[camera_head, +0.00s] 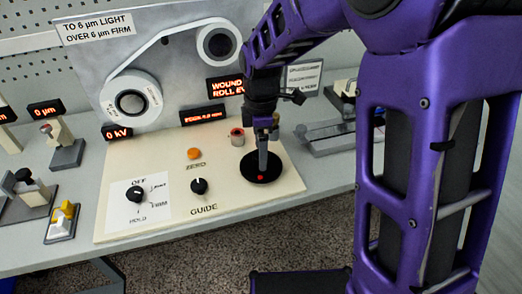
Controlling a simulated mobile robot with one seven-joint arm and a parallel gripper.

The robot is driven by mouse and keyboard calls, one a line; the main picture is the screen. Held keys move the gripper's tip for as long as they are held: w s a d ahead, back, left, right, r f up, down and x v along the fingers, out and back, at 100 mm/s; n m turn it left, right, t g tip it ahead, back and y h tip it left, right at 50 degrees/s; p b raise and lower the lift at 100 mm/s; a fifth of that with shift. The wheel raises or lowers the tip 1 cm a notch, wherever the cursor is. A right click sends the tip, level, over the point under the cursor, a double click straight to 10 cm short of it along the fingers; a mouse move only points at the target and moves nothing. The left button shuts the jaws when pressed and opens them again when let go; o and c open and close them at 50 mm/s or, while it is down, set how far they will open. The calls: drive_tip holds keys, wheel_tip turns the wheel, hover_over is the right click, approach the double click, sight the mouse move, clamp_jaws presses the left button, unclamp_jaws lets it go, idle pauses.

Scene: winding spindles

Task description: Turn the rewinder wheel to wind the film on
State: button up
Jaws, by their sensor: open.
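The rewinder (165,70) stands at the back of the bench, with a large film roll (131,103) at lower left and a smaller spool (217,44) at upper right. A band of film runs between them. A black round wheel (250,173) with a red dot lies on the cream panel (280,199), right of the GUIDE knob. My gripper (263,170) points down over this wheel, open, its fingers at or just above the disc. I cannot tell whether they touch it. My purple arm hides part of the red display beside the spool.
The panel holds a selector knob (135,194), a GUIDE knob (199,186), an orange ZERO button (194,153) and a red-topped cylinder (237,137). Small gauges (66,152) stand at left. A metal fixture (328,137) lies at right. The bench front edge is clear.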

drive_tip(key=shift+f, duration=0.15)
drive_tip(key=shift+c, duration=0.2)
clamp_jaws()
drive_tip(key=shift+m, duration=0.4)
drive_tip(key=m+p, duration=0.1)
drive_tip(key=m, duration=0.2)
drive_tip(key=shift+m, duration=0.4)
drive_tip(key=m+p, duration=0.1)
drive_tip(key=m, duration=0.4)
drive_tip(key=m+p, duration=0.1)
drive_tip(key=m, duration=0.4)
drive_tip(key=shift+m, duration=0.4)
drive_tip(key=m, duration=0.4)
drive_tip(key=shift+p, duration=0.3)
drive_tip(key=shift+m, duration=0.3)
